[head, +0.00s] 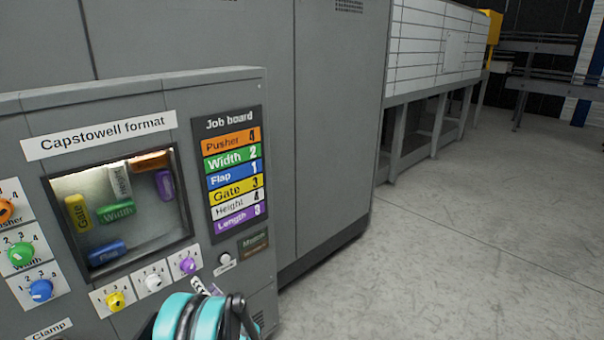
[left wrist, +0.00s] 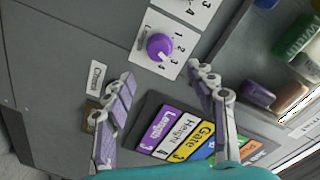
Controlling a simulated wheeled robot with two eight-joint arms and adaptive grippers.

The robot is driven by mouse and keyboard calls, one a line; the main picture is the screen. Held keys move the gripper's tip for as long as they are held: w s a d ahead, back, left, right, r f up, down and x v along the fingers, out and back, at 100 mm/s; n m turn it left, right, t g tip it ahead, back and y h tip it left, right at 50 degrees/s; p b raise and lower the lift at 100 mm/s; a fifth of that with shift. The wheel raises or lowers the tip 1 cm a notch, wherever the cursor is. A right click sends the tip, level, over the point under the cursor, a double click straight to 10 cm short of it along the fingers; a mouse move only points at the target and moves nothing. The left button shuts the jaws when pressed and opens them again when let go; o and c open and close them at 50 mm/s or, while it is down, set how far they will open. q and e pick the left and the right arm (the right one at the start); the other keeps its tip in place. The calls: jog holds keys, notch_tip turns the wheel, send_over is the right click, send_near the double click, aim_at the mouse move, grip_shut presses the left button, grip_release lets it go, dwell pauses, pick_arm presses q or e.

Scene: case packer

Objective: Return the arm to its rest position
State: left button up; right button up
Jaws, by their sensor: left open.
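My left gripper (head: 236,308) is at the bottom of the head view, with my teal wrist in front of the lower panel. In the left wrist view my left gripper (left wrist: 165,78) has its two fingers spread wide, with nothing between them. The purple knob (left wrist: 160,46) shows beyond the fingertips there, apart from them; it also shows in the head view (head: 188,265). The grey control panel (head: 140,88) fills the left of the head view. My right gripper is in neither view.
The panel has a recessed window (head: 165,225) with several coloured labelled blocks. A job board (head: 233,122) is to its right. Green (head: 20,253), blue (head: 41,290), yellow (head: 115,301) and white (head: 153,282) knobs surround the window. Clear floor (head: 430,270) lies at the right.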

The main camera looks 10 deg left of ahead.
pick_arm(q)
jog(key=s+d+r+n+g+h, duration=0.1)
jog(key=s+d+r+g+h, duration=0.3)
jog(key=s+r, duration=0.5)
jog(key=s+d+h, duration=0.4)
jog(key=s+d, duration=0.3)
jog(key=s, duration=0.4)
jog(key=s+d+f+h, duration=0.1)
jog(key=s+d+h, duration=0.4)
jog(key=s+d, duration=0.3)
jog(key=s, duration=0.3)
jog(key=shift+f+g, duration=0.25)
jog(key=shift+g, duration=0.05)
